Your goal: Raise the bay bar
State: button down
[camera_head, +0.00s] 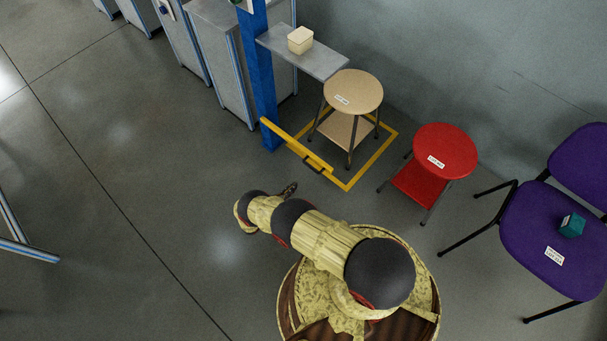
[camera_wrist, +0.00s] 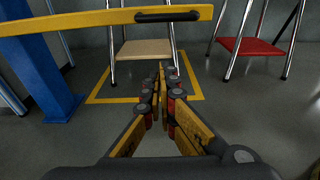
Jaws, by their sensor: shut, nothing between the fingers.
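The bay bar (camera_head: 285,139) is a yellow bar reaching out from a blue post (camera_head: 263,95), low across the front of a bay outlined in yellow on the floor. A dark handle (camera_head: 313,164) sits near the bar's free end. In the wrist view the bar (camera_wrist: 85,19) crosses the upper left, and its black handle (camera_wrist: 167,16) is at top centre. My gripper (camera_wrist: 161,75) is shut and empty, pointing toward the bay, below the handle in that view and apart from it. In the head view my gripper (camera_head: 290,188) shows small and dark, just in front of the bar's free end.
A beige stool (camera_head: 355,88) stands inside the bay. A grey shelf (camera_head: 322,62) on the post holds a cream block (camera_head: 300,40). A red stool (camera_head: 445,148) and a purple chair (camera_head: 545,230) with a teal block (camera_head: 572,225) stand right. The floor at left is mostly clear.

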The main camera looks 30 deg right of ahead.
jog(key=w+d+r+b, duration=0.1)
jog(key=w+d+r, duration=0.1)
jog(key=d, duration=0.6)
jog(key=shift+w+d+r+b, duration=0.3)
jog(key=shift+w+b, duration=0.1)
jog(key=shift+w, duration=0.15)
jog(key=shift+r, duration=0.1)
